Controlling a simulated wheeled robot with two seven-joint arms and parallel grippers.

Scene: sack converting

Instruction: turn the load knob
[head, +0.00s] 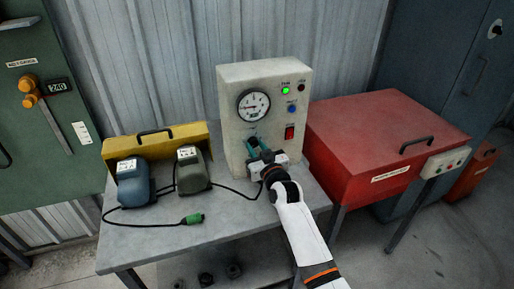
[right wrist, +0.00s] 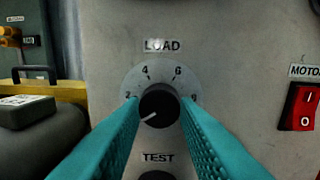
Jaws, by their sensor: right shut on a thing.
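The load knob (right wrist: 159,106) is a round black dial on the front of the cream test box (head: 233,120), under the LOAD label (right wrist: 162,45). Its pale pointer line points to the lower left, below the 2 on the grey scale. My right gripper (right wrist: 160,102) has its teal fingers shut on the knob, one on each side. In the head view, my right gripper (head: 262,156) covers the knob on the lower front of the box.
A red rocker switch (right wrist: 302,107) is right of the knob, and a dark TEST control (right wrist: 156,175) is below it. Two motor-like units (head: 133,183) (head: 192,172) and a cable with a green plug (head: 192,219) are left on the grey table (head: 235,226). A red box (head: 375,135) stands at right.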

